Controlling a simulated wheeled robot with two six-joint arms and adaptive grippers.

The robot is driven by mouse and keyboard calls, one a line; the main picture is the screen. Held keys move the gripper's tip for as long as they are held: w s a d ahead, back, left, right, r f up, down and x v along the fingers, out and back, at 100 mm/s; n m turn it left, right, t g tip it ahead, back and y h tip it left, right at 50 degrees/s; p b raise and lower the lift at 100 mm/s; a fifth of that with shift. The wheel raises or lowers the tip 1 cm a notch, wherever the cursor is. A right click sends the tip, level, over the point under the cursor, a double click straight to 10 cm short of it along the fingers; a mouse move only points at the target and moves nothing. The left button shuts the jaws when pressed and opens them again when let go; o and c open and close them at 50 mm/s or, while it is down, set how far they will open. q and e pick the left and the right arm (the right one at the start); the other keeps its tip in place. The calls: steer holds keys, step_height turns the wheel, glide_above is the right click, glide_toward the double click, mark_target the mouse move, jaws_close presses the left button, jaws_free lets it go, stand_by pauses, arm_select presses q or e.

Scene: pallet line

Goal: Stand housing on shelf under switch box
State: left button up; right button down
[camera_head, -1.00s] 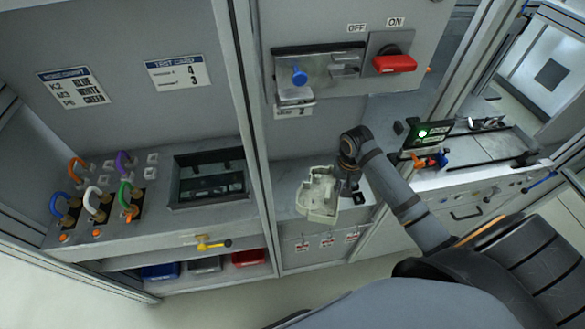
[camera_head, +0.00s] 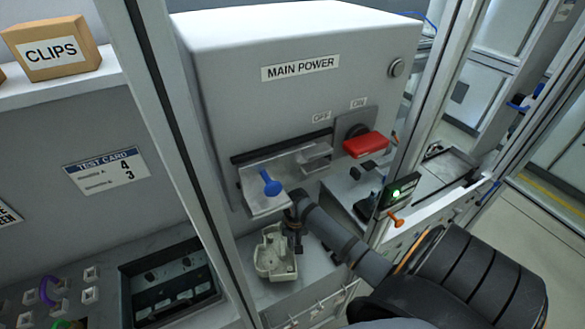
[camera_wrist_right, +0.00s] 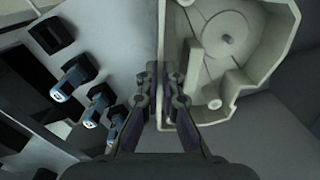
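The housing (camera_head: 266,262) is a pale, open-sided casting with a round boss inside. It is over the shelf (camera_head: 322,262) under the grey switch box (camera_head: 310,95); I cannot tell whether it touches the shelf. My right gripper (camera_head: 291,238) is at the housing's right side. In the right wrist view, the gripper (camera_wrist_right: 166,80) has its fingers on both sides of the housing's straight wall, shut on it; the hollow interior of the housing (camera_wrist_right: 235,45) faces the camera. My left gripper is not in view.
A blue-handled bracket (camera_head: 270,185) projects from the box just above the housing. A red switch handle (camera_head: 366,144) is to its right. A frame post (camera_head: 185,150) stands close on the left. Several dark connectors (camera_wrist_right: 75,78) show left in the right wrist view.

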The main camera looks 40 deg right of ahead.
steer(key=f, duration=0.2)
steer(key=shift+s+a+f, duration=0.1)
steer(key=shift+s+f, duration=0.15)
steer(key=shift+f, duration=0.5)
steer(key=c, duration=1.5)
jaws_free()
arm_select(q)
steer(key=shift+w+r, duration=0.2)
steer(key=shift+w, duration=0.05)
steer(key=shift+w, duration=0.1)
arm_select(e)
steer(key=shift+r, duration=0.2)
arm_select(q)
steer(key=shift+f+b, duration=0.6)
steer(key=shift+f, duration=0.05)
arm_select(e)
step_height(320, 180, up, 12)
steer(key=shift+f, duration=0.1)
